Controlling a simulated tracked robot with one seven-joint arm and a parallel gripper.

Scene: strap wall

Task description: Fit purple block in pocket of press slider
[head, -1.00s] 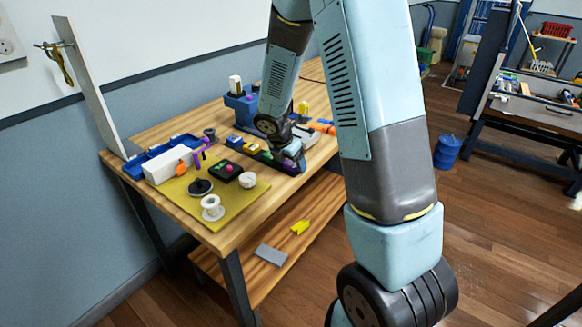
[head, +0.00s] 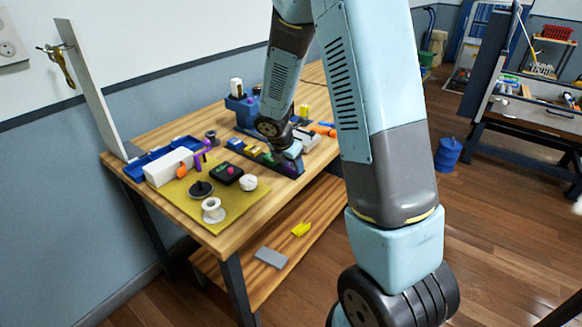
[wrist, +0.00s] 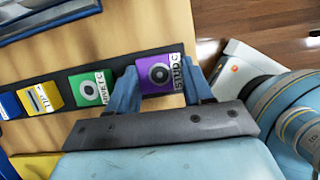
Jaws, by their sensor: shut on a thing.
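The purple block (wrist: 160,73), with a dark ring and a white label on its top, sits at the right end of a dark strip (wrist: 118,62) in the wrist view. My gripper (wrist: 160,88) is shut on it, one blue finger on each side. In the head view my gripper (head: 290,158) is down at the near right end of the strip, and the arm hides most of the block. A blue stand (head: 242,112) with a black and white piece on top is behind the strip. I cannot tell where the slider's pocket is.
Green (wrist: 88,84), yellow (wrist: 40,97) and blue (wrist: 10,105) blocks stand left of the purple one on the strip. A yellow mat (head: 232,208) with spools and a dark box lies at the table's near end.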

